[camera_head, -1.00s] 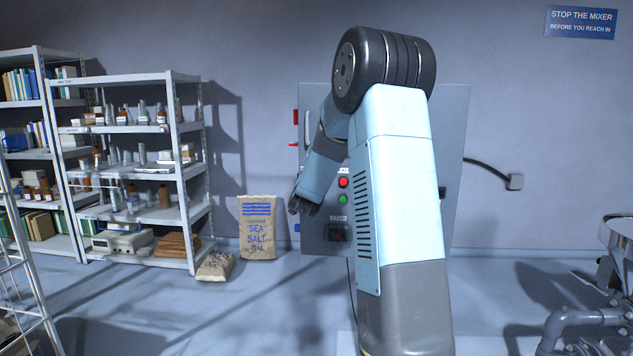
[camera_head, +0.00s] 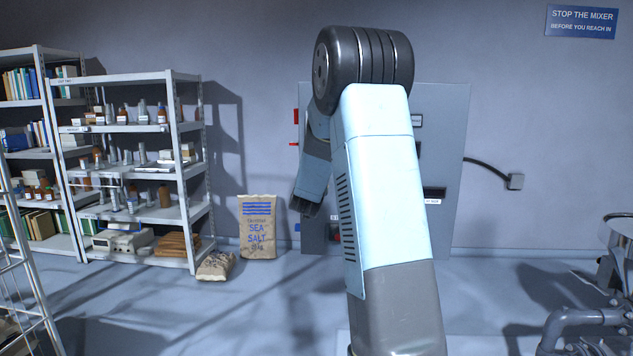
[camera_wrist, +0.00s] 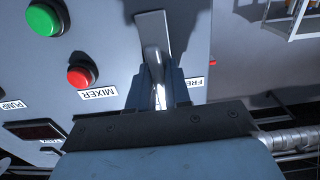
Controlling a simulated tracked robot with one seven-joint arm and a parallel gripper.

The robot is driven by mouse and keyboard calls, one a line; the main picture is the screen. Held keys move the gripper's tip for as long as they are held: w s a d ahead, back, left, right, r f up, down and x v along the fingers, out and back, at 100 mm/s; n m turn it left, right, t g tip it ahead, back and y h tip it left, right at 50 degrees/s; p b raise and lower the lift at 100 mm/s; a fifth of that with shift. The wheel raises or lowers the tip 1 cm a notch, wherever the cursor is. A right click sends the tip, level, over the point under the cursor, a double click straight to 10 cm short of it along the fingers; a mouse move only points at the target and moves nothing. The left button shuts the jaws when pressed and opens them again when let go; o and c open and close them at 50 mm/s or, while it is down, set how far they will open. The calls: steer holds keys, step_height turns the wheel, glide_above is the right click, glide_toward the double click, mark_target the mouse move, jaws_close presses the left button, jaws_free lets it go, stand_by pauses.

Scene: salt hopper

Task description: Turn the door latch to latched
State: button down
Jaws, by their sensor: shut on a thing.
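The grey cabinet (camera_head: 440,110) stands against the back wall in the head view, largely hidden behind my arm. In the wrist view, a metal lever (camera_wrist: 153,55) stands out from a pale plate on the cabinet face; it looks like the door latch. My gripper (camera_wrist: 158,88) is shut on this lever, with one finger on each side of it. In the head view my gripper (camera_head: 306,209) is at the cabinet's left part, and the lever cannot be made out there.
In the wrist view, a red button (camera_wrist: 82,76) labelled MIXER and a green button (camera_wrist: 47,18) are left of the lever. Salt sacks (camera_head: 258,228) and shelves (camera_head: 130,130) stand left of the cabinet. Pipework (camera_head: 585,315) is at the lower right.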

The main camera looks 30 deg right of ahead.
steer(key=shift+d+f, duration=0.15)
steer(key=shift+f, duration=0.05)
steer(key=c, duration=1.4)
jaws_free()
steer(key=o, duration=0.3)
steer(key=shift+r, duration=0.1)
steer(key=v, duration=1.3)
steer(key=shift+s+a, duration=0.25)
steer(key=shift+a, duration=0.05)
